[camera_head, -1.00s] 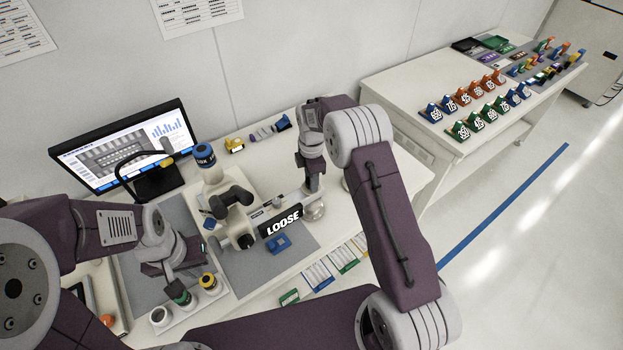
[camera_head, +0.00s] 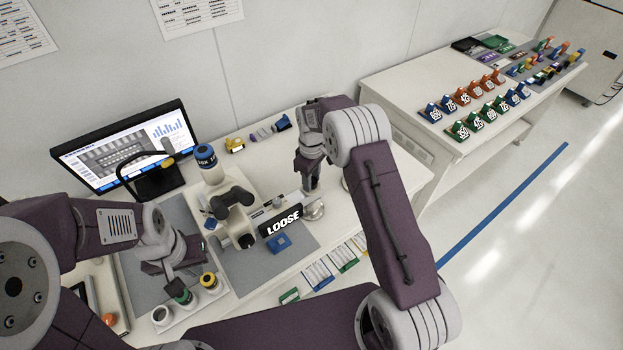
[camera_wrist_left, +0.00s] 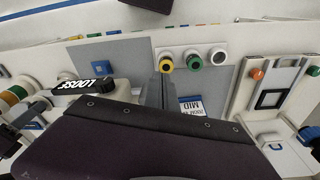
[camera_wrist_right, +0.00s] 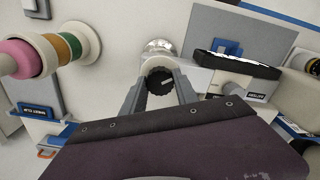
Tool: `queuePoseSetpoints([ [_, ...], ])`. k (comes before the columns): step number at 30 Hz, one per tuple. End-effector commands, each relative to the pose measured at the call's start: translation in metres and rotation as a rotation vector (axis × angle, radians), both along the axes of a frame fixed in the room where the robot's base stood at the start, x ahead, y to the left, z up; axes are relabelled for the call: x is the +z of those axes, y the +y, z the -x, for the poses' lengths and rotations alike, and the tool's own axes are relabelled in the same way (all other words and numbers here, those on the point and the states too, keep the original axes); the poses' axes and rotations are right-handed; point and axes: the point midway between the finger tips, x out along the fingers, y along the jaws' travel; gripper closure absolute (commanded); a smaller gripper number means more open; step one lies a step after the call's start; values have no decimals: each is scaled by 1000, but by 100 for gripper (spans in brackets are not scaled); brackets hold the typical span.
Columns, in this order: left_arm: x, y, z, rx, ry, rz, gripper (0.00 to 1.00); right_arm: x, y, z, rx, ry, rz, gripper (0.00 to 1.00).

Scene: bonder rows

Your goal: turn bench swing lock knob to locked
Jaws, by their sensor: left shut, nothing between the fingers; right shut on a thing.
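The swing lock knob (camera_wrist_right: 159,83) is a round black knob with a pale mark, in front of a silver round base (camera_wrist_right: 160,47) in the right wrist view. My right gripper (camera_wrist_right: 158,92) is shut on it, one finger on each side. In the head view my right gripper (camera_head: 311,190) hangs over the silver base (camera_head: 314,210), and the knob is mostly hidden. A black sign reading LOOSE (camera_head: 283,220) stands on the bench arm beside it. My left gripper (camera_wrist_left: 163,93) is shut and empty, above the bench near the coloured-ring cups.
A microscope-like instrument (camera_head: 232,200) stands left of the sign. A blue block (camera_head: 279,242) lies on the grey mat (camera_head: 240,272). Cups with coloured rings (camera_head: 209,282) stand near my left gripper. A monitor (camera_head: 125,150) is behind. A second table (camera_head: 400,88) is at the right.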

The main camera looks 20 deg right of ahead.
Motion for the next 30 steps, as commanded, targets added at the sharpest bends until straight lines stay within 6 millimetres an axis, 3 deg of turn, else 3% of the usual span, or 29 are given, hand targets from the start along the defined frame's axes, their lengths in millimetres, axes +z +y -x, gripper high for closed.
queuePoseSetpoints([
  [15, 3, 0, 0, 0, 0, 0, 100, 5, 0, -5, -439, -15, -3, 100],
  [30, 3, 0, 0, 0, 0, 0, 100, 5, 0, -5, -629, -16, -3, 100],
])
